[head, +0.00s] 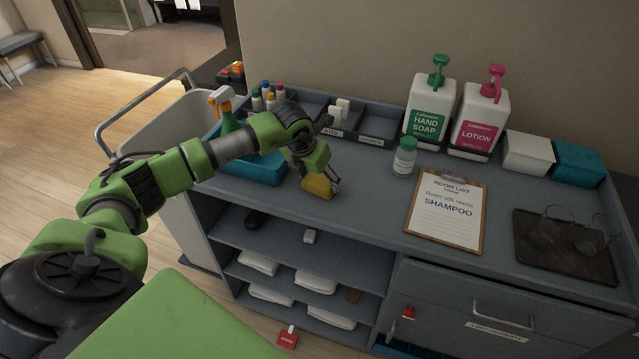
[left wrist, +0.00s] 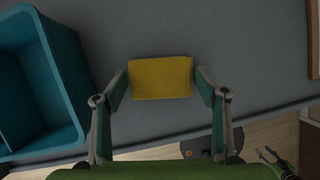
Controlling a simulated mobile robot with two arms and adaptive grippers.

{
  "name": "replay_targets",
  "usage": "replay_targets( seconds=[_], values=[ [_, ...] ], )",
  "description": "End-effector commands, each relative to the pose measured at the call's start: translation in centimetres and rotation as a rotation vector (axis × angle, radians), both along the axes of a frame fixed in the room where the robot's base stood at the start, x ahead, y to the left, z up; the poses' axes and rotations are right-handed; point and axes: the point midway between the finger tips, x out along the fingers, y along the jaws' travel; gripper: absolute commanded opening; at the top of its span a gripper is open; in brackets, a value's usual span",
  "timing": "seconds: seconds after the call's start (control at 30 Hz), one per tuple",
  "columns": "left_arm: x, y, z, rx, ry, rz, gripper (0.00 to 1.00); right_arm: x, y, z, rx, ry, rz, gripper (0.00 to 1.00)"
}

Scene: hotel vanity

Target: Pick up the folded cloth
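The folded cloth (head: 317,187) is yellow and lies on the grey counter, right of the teal caddy. In the left wrist view the cloth (left wrist: 160,78) is a flat rectangle between the fingers. My left gripper (head: 328,185) points down over it. In the left wrist view my left gripper (left wrist: 161,82) is open, one finger at each side of the cloth, close to its edges; I cannot tell whether they touch. A small two-fingered shape at the lower right of that view looks like my right gripper (left wrist: 267,153), low beyond the counter edge, its fingers apart.
The teal caddy (left wrist: 75,85) with a spray bottle (head: 226,110) stands close left. A small white bottle (head: 404,158), a clipboard (head: 446,210) and a dark tray (head: 565,262) are to the right. Pump bottles (head: 430,115) stand behind. The counter around the cloth is clear.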

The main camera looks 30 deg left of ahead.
Motion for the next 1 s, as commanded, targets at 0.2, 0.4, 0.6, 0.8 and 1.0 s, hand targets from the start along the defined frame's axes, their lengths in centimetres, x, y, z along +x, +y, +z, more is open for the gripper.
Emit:
replay_targets(
  seconds=[0.2, 0.4, 0.6, 0.8, 1.0],
  values=[
    [0.0, 0.0, 0.1, 0.000, 0.000, 0.001, 0.44, 0.0, 0.0, 0.0, 0.000, 0.000, 0.000, 0.40],
    [0.0, 0.0, 0.1, 0.000, 0.000, 0.001, 0.44, 0.0, 0.0, -0.1, 0.000, 0.000, 0.000, 0.40],
    [0.1, 0.0, 1.0, -0.001, -0.004, 0.001, 0.44, 0.0, 0.0, -1.1, 0.000, 0.000, 0.000, 0.40],
    [-1.0, 1.1, 4.3, 0.003, -0.006, 0.003, 0.44, -0.1, 0.2, -3.5, 0.002, 0.000, -0.001, 0.40],
    [-4.4, 3.7, 9.1, 0.005, -0.006, 0.003, 0.44, -0.1, 0.3, -5.8, 0.003, 0.001, 0.000, 0.40]
  ],
)
